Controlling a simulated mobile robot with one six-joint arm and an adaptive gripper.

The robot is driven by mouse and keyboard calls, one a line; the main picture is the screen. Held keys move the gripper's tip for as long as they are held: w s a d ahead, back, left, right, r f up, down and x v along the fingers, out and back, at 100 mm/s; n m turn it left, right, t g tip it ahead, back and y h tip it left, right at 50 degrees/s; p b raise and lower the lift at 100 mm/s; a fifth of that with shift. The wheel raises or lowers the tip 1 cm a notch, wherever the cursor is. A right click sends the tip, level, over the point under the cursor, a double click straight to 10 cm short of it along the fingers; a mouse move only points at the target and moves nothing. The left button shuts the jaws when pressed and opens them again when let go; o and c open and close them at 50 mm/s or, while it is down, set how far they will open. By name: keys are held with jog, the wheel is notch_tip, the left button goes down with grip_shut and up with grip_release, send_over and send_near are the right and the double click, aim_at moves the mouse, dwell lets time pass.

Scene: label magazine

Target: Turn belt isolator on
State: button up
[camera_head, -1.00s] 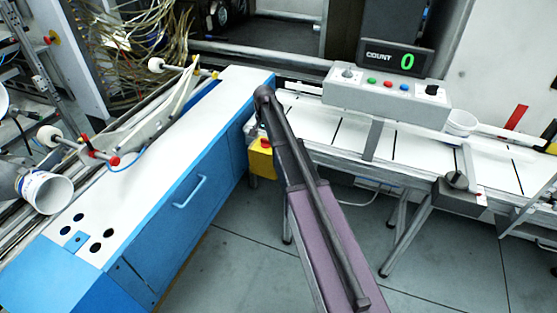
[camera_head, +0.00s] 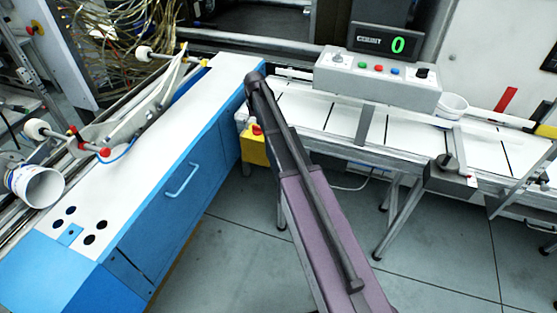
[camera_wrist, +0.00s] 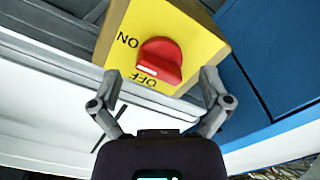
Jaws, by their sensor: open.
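The belt isolator is a yellow box (camera_wrist: 200,40) with a red rotary knob (camera_wrist: 165,58), seen close up in the wrist view. The labels ON, at the knob's left, and OFF, below it, appear upside down. A pale mark on the knob's lower left side lies near OFF. My gripper (camera_wrist: 161,76) is open, with one finger on each side of the knob's lower part and nothing held. Whether the fingertips touch the box cannot be told. In the head view the yellow box (camera_head: 254,150) shows low beside the blue cabinet, partly behind my arm.
The blue cabinet (camera_head: 190,165) with a white top stands left of the isolator. A white conveyor (camera_head: 335,115) on metal legs runs to the right. On it a grey control box (camera_head: 380,80) sits below a display reading 0. The floor (camera_head: 430,260) in front is clear.

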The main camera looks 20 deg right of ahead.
jog(key=n, duration=1.1)
notch_tip(320, 180, up, 14)
jog(key=p, duration=1.4)
jog(key=s+f+m+b, duration=0.2)
jog(key=s+m, duration=0.3)
jog(key=s, duration=0.9)
jog(key=s+f+m+b, duration=0.2)
jog(key=s+m, duration=0.3)
jog(key=s, duration=1)
jog(key=shift+m, duration=0.3)
jog(key=shift+s, duration=0.25)
